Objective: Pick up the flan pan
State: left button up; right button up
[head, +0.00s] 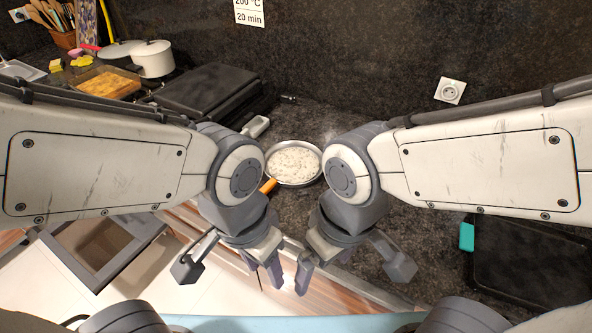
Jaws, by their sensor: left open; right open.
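A round metal pan (294,163) with pale, speckled contents, which looks like the flan pan, sits on the dark counter in the middle of the head view. My arms hide parts of its left and right edges. My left gripper (262,277) is open and empty, in front of the counter edge and nearer to me than the pan. My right gripper (312,274) is open and empty just to its right, also short of the pan. Neither gripper touches the pan.
An orange-handled item (268,186) lies beside the pan. A dark tray (535,262) lies at the right. An open drawer (105,245) is at lower left.

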aim_at(294, 164)
jog(key=k, duration=1.3)
jog(key=u, duration=0.55)
jog(key=i, duration=0.65)
jog(key=u, duration=0.5)
jog(key=i, duration=0.75)
jog(key=z, duration=0.75)
jog(key=i, duration=0.75)
jog(key=z, duration=0.7)
